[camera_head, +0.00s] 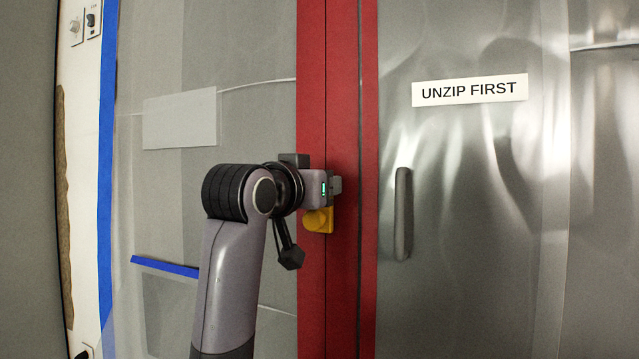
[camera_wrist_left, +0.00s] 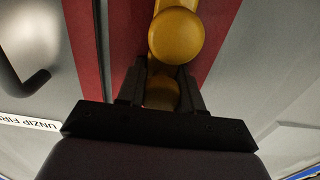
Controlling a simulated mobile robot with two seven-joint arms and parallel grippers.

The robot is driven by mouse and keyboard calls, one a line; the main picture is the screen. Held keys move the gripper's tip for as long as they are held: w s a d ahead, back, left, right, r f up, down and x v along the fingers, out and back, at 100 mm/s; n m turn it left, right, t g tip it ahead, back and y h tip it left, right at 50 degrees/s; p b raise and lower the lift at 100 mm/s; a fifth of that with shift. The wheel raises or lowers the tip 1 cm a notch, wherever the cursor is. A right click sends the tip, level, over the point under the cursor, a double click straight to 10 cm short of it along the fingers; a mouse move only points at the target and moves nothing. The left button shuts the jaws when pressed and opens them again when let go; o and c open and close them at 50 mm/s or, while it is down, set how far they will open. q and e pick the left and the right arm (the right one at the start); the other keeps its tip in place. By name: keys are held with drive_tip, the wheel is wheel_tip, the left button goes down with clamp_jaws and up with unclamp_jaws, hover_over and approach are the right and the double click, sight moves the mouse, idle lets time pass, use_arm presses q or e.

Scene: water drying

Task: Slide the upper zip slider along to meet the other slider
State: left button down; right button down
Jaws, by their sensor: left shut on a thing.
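My left gripper (camera_head: 335,185) is at the red zip strip (camera_head: 312,300). In the left wrist view, which is upside down, its fingers (camera_wrist_left: 160,92) are shut on a yellow round knob (camera_wrist_left: 161,94), apparently the upper zip slider. A second, larger-looking yellow round knob (camera_wrist_left: 177,36) shows just beyond it there, very near it. In the head view a yellow slider part (camera_head: 318,220) shows directly below the gripper. The held knob is hidden behind the gripper in that view. I cannot tell whether the two sliders touch. My right gripper is not in view.
A grey vertical handle (camera_head: 403,214) is right of the strip, under an "UNZIP FIRST" sign (camera_head: 470,90). Translucent sheeting (camera_head: 240,130) hangs on the left, with blue tape (camera_head: 106,150) along its edge. The red strip below the yellow part is clear.

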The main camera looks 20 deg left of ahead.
use_arm(q)
drive_tip(key=c, duration=0.8)
unclamp_jaws()
drive_tip(key=shift+o, duration=0.2)
drive_tip(key=shift+s, duration=0.1)
drive_tip(key=shift+s+r, duration=0.1)
drive_tip(key=shift+s, duration=0.45)
drive_tip(key=s+p, duration=0.1)
drive_tip(key=s, duration=0.5)
drive_tip(key=shift+a, duration=0.1)
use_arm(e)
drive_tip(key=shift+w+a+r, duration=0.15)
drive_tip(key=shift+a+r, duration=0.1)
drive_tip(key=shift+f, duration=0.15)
